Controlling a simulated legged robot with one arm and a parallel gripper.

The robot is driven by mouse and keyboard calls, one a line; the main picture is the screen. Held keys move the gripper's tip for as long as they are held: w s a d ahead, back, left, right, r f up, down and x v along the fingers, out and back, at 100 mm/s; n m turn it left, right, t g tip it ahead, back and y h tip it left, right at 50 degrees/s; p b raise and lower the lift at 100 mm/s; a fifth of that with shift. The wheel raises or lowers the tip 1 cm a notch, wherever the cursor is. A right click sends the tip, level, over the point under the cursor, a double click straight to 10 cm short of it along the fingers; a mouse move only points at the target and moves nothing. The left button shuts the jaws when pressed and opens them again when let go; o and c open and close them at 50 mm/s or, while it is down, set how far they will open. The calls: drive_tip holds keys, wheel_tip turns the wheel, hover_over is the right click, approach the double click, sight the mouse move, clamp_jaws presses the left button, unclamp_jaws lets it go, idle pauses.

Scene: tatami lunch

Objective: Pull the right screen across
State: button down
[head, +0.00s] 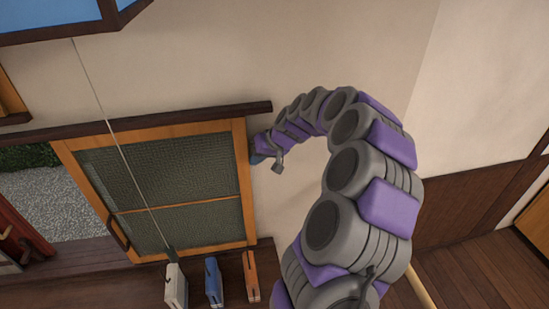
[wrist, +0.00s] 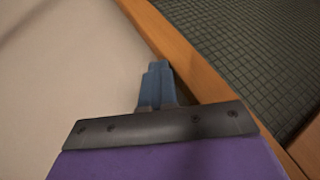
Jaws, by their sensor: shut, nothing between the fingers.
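The screen (head: 177,207) is a wooden-framed sliding panel with dark woven mesh, in the left half of the head view. It has a dark curved handle (head: 117,235) low on its left edge. My gripper (head: 257,159) is at the screen's right edge, by the upper part of the frame. In the wrist view the blue fingers (wrist: 157,85) are shut with nothing between them, beside the orange-brown frame edge (wrist: 180,50). The mesh (wrist: 265,60) lies beyond the frame. I cannot tell whether the fingers touch the frame.
An opening onto gravel (head: 60,205) lies left of the screen. A dark rail (head: 190,119) runs above it. White, blue and orange upright items (head: 213,283) stand in front below. A thin cord (head: 105,115) hangs across the screen. The plain wall (head: 370,60) is at right.

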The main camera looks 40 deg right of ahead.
sight(127, 177)
drive_tip(key=w+a, duration=0.6)
drive_tip(key=a, duration=0.5)
drive_tip(key=w+a+p, duration=0.1)
drive_tip(key=w+a, duration=0.6)
drive_tip(key=a, duration=0.4)
drive_tip(key=w+a, duration=0.7)
drive_tip(key=a, duration=0.4)
drive_tip(key=shift+a, duration=0.2)
drive_tip(key=shift+d, duration=0.15)
